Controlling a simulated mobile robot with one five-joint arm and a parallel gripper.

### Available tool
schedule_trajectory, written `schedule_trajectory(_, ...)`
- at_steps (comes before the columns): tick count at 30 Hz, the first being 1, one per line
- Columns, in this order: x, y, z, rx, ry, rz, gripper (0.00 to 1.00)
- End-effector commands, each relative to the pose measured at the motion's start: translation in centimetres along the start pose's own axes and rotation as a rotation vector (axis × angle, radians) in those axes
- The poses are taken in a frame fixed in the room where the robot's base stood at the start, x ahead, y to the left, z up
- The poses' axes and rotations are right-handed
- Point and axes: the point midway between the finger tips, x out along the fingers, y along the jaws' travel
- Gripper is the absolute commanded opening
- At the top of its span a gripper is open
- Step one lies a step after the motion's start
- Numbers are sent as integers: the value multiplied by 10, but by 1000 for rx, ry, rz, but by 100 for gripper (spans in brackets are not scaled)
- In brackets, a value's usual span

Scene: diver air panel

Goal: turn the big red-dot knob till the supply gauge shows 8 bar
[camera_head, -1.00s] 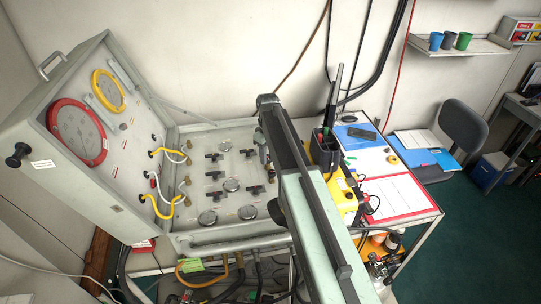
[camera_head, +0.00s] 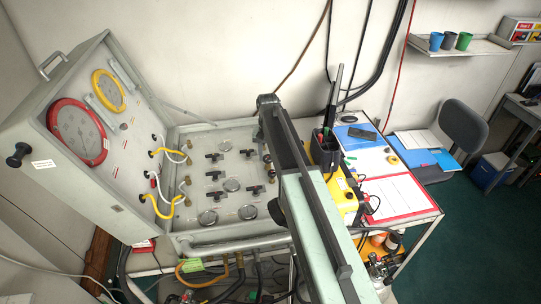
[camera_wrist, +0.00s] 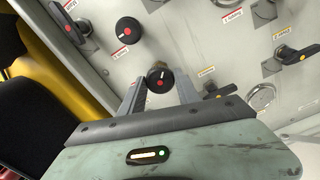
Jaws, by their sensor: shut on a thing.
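In the head view, my arm covers most of the gripper and the held knob. A red-rimmed gauge (camera_head: 77,132) and a yellow-rimmed gauge (camera_head: 108,90) sit on the raised lid. Their needles are too small to read, and I cannot tell which is the supply gauge.
Several black lever valves (camera_head: 214,176) and small gauges (camera_head: 208,218) cover the grey panel (camera_head: 195,145). In the wrist view, a lever valve (camera_wrist: 220,91) lies close right of my gripper. A yellow case (camera_head: 340,195) stands right of the panel.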

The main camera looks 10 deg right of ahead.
Motion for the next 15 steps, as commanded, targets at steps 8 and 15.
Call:
schedule_trajectory(8,0,-1,-2,259,8,-3,0)
schedule_trajectory(15,0,0,-3,477,9,-3,0)
